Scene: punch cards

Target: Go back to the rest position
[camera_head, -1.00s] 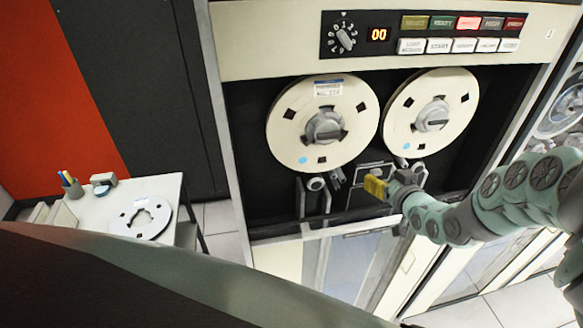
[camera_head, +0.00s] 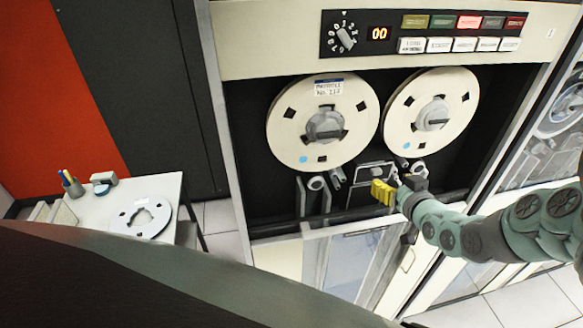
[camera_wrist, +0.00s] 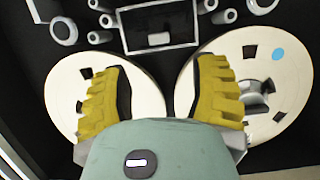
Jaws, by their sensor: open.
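My gripper (camera_head: 384,192) has yellow ribbed fingers. In the head view it is in front of the tape drive (camera_head: 268,200), just below the two reels. In the wrist view my gripper (camera_wrist: 160,92) is open, with its two fingers wide apart and nothing between them. The left reel (camera_head: 290,135) and the right reel (camera_head: 463,95) are both mounted on their hubs. In the wrist view a reel (camera_wrist: 145,98) lies beyond one finger and a second reel (camera_wrist: 290,60) beyond the other.
A white side table (camera_head: 95,240) at the left holds a loose reel (camera_head: 125,222), a pen cup (camera_head: 72,187) and a small dispenser (camera_head: 104,183). A panel with a dial (camera_head: 344,35) and lit buttons (camera_head: 469,22) is above the reels. Rollers and guides surround my gripper.

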